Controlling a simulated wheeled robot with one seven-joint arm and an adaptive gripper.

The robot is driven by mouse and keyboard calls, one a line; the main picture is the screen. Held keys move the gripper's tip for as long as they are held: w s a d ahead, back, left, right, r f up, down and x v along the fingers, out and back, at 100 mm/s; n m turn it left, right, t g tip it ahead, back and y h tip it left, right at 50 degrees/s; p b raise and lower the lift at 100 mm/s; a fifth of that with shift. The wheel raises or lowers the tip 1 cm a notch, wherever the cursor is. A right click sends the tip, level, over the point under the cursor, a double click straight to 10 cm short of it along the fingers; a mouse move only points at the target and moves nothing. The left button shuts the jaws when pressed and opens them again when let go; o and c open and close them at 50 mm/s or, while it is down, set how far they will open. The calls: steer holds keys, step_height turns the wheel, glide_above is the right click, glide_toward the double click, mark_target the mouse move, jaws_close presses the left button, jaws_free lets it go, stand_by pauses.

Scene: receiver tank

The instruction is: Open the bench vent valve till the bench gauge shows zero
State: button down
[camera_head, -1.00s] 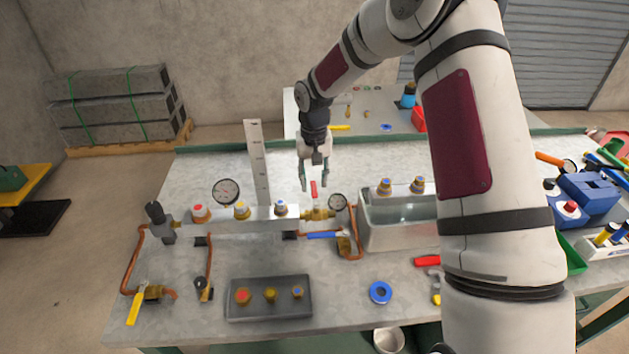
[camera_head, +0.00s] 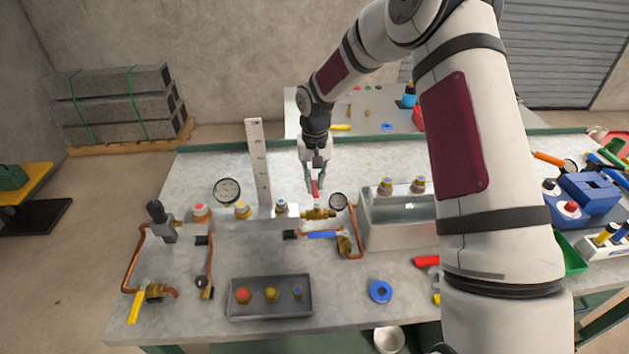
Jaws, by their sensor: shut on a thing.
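My gripper (camera_head: 315,187) points down behind the manifold on the bench, its fingers closed on the red handle (camera_head: 315,189) of a brass valve (camera_head: 319,214). The fingers hide part of the handle. The valve sits at the right end of the pale manifold block. A small round gauge (camera_head: 338,201) stands just right of it, and a larger round gauge (camera_head: 227,190) stands behind the manifold at left. Both needles are too small to read. No label shows which is the bench vent valve or bench gauge.
A white upright scale (camera_head: 259,160) stands left of my gripper. A blue-handled valve (camera_head: 323,235) lies in front, with a metal tank (camera_head: 400,236) to the right. A yellow-handled valve (camera_head: 134,308) is at front left. A grey tray (camera_head: 270,312) holds several fittings.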

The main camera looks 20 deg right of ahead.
steer(key=s+d+m, duration=0.1)
steer(key=m, duration=0.2)
steer(key=s+d+m, duration=0.1)
steer(key=m, duration=0.2)
steer(key=s+d+m+b, duration=0.1)
steer(key=d+m, duration=0.1)
steer(key=m, duration=0.1)
steer(key=shift+s+d+m, duration=0.25)
steer(key=shift+s+m, duration=0.25)
steer(key=shift+m, duration=0.55)
steer(key=shift+s+d+m, duration=0.2)
steer(key=shift+s+m, duration=0.25)
steer(key=shift+m, duration=0.6)
steer(key=c, duration=1.6)
jaws_free()
steer(key=shift+r, duration=0.1)
